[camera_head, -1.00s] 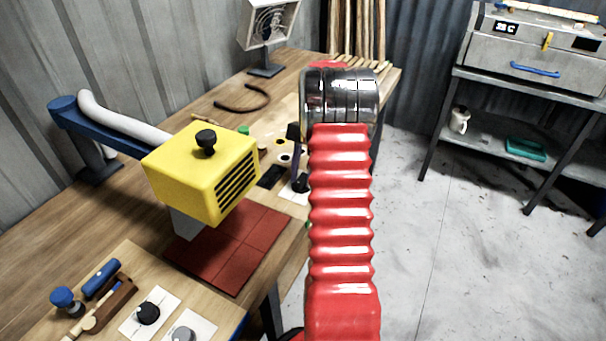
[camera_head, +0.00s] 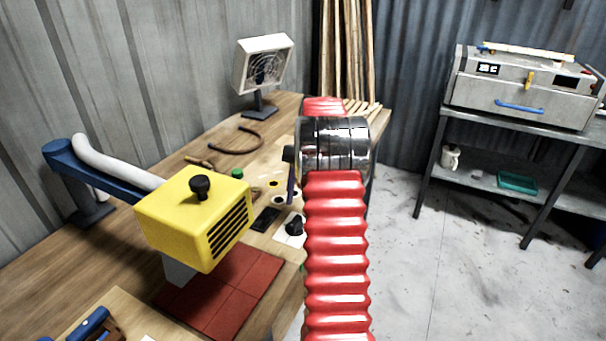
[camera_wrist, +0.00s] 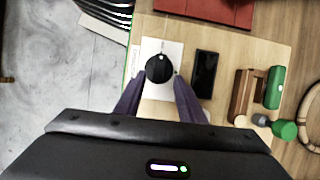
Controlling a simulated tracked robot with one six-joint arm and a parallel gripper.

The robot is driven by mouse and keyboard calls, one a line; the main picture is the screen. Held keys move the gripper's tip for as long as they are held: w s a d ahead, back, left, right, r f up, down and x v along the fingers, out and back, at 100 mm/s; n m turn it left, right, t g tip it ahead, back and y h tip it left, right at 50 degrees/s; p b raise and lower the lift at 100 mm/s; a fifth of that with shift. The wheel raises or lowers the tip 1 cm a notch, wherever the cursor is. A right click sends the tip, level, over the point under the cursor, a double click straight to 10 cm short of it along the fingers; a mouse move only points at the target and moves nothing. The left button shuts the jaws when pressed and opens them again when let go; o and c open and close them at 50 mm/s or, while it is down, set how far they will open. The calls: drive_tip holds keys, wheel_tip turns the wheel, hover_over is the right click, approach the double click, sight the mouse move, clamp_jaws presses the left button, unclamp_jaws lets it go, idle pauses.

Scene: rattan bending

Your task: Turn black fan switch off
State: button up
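A round black switch knob (camera_wrist: 159,68) sits on a white plate (camera_wrist: 174,50) on the wooden bench. The same knob shows in the head view (camera_head: 294,227), left of my red arm. In the wrist view, the two purple fingers of my gripper (camera_wrist: 158,79) are spread, with tips near the left and right sides of the knob. They look open and empty; I cannot tell their height above it. In the head view only a sliver of a purple finger shows beside my arm. A white fan (camera_head: 264,66) stands at the back of the bench.
A yellow box on a blue arm (camera_head: 193,218) hangs over a red mat (camera_head: 228,295). A black rectangular item (camera_wrist: 205,73) lies right of the knob. Green and wooden tools (camera_wrist: 274,88) lie further right. A grey oven (camera_head: 520,92) stands on a metal table at right.

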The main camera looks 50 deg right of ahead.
drive_tip(key=v, duration=0.7)
drive_tip(key=shift+d+r, duration=0.2)
drive_tip(key=shift+r, duration=0.1)
drive_tip(key=shift+w, duration=0.1)
idle(0.3)
